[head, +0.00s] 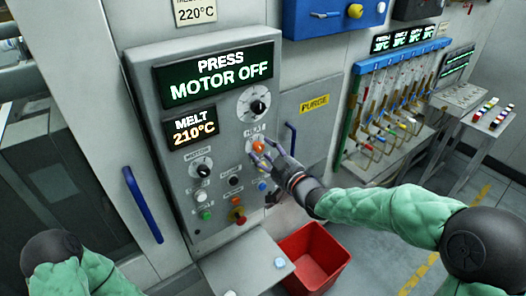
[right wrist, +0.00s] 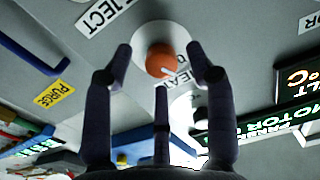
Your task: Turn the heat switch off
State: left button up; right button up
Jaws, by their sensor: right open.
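The heat switch (head: 258,146) is an orange round knob on the grey control panel, under a HEAT label. In the right wrist view the knob (right wrist: 160,60) sits on a white disc, and a pale pointer mark shows towards its lower right. My right gripper (head: 263,158) is at the panel by the knob. In the wrist view its dark fingers (right wrist: 160,70) are open, spread to either side of the knob with a gap, and a third finger is below. Contact cannot be told. My left gripper is out of view; only my left arm shows.
The panel (head: 220,222) also carries a display reading PRESS MOTOR OFF, a MELT 210°C display (head: 194,127), a motor knob (head: 201,168), a large dial (head: 256,104) and several buttons. A blue handle (head: 142,205) is left; a red bin (head: 312,257) stands below.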

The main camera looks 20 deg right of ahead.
jog(key=shift+w+a, duration=0.25)
jog(key=shift+w, duration=0.25)
grip_shut()
jog(key=n+b, duration=0.1)
jog(key=b, duration=0.1)
jog(key=shift+f+b, duration=0.25)
jog(key=shift+b, duration=0.05)
jog(key=shift+n+b, duration=0.4)
jog(key=shift+b, duration=0.25)
grip_release()
jog(key=shift+r, duration=0.15)
